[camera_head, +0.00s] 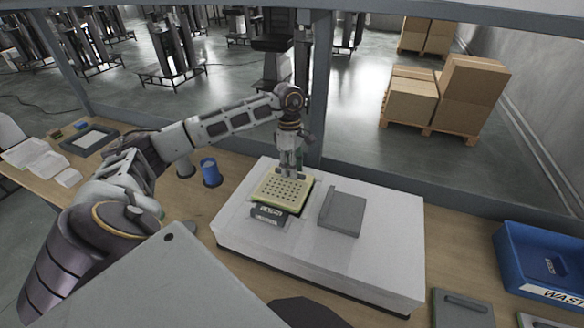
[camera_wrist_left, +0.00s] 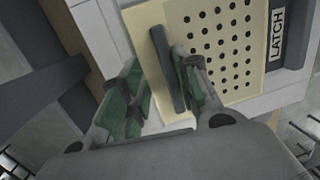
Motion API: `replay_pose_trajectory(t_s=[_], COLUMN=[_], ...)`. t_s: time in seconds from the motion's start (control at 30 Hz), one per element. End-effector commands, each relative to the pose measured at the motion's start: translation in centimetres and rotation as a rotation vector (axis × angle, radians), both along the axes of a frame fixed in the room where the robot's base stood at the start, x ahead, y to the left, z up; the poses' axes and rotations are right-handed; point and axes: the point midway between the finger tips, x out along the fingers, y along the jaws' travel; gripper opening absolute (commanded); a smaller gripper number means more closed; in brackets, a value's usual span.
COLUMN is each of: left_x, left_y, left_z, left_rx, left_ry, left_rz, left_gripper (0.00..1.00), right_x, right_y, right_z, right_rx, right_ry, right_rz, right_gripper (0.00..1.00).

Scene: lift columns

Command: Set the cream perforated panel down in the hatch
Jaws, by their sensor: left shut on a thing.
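The cream perforated panel (camera_head: 281,188) is at the left part of a white box (camera_head: 385,235) on the bench, over a dark hatch area. A small dark plate (camera_head: 268,214) with a light label is at its front edge. My left gripper (camera_head: 290,174) is at the panel's far side, shut on it from above. In the left wrist view the panel (camera_wrist_left: 228,40) shows its rows of holes and a dark bar (camera_wrist_left: 167,70) between my left fingers (camera_wrist_left: 157,64). A LATCH label (camera_wrist_left: 277,35) lies beside it. I cannot tell whether the panel touches the hatch. My right gripper is out of view.
A grey plate (camera_head: 343,212) with a raised edge and a label lies on the white box to the right. A blue waste bin (camera_head: 530,255) stands far right. A blue cup (camera_head: 210,170) is left of the box. A grey post (camera_head: 318,90) rises behind.

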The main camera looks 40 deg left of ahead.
Motion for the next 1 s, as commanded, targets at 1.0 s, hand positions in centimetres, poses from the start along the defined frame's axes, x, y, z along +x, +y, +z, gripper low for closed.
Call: replay_pose_trajectory(t_s=[1.0], left_x=[0.01], left_y=[0.01], left_z=[-0.43], left_rx=[0.000], left_ry=[0.000], left_rz=[0.000], left_gripper=[0.04], right_x=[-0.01], right_y=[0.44], right_z=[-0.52], right_rx=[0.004], right_ry=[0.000], right_rz=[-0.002], right_gripper=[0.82])
